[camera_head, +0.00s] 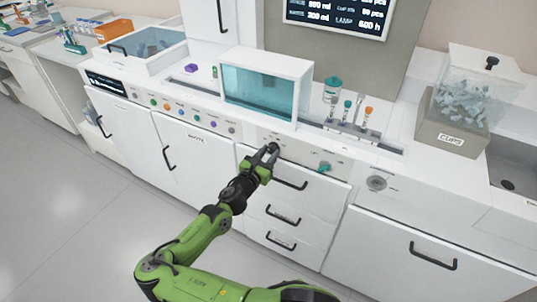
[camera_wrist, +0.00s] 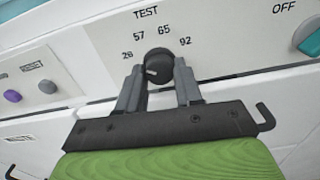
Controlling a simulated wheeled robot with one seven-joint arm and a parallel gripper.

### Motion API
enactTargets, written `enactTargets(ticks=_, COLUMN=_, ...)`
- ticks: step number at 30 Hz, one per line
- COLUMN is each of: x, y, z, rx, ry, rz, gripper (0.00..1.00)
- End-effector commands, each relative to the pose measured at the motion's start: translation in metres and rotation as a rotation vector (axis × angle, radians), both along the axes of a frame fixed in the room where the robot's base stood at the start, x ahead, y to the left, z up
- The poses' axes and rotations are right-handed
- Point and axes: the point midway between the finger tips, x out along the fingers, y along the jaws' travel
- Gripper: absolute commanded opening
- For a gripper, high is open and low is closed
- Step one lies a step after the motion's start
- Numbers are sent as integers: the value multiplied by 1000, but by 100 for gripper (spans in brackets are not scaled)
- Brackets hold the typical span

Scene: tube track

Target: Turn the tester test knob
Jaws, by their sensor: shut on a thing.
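The test knob (camera_wrist: 157,66) is a round black dial with a pale pointer mark, on the white front panel. In the wrist view the label TEST stands above it, with the numbers 28, 57, 65 and 92 around it. The pale mark points to the left side of the knob. My gripper (camera_wrist: 159,77) is shut on the knob, one finger on each side. In the head view my gripper (camera_head: 270,150) reaches the panel below the teal-windowed tester box (camera_head: 263,87). The knob is mostly hidden there by the fingers.
A teal switch (camera_wrist: 311,42) marked OFF is to the right on the panel. Purple and grey buttons (camera_wrist: 12,96) are to the left. Drawers with black handles (camera_head: 283,214) lie below my gripper. A CUPS bin (camera_head: 452,140) stands at the right. The floor at left is clear.

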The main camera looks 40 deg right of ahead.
Motion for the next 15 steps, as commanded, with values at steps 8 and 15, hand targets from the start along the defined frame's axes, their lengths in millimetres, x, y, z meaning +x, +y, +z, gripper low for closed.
enactTargets(ticks=8, x=0, y=0, z=0, rx=68, ry=-179, rz=-2, gripper=5)
enactTargets(ticks=15, x=0, y=0, z=-1, rx=144, ry=-394, rz=-3, gripper=5)
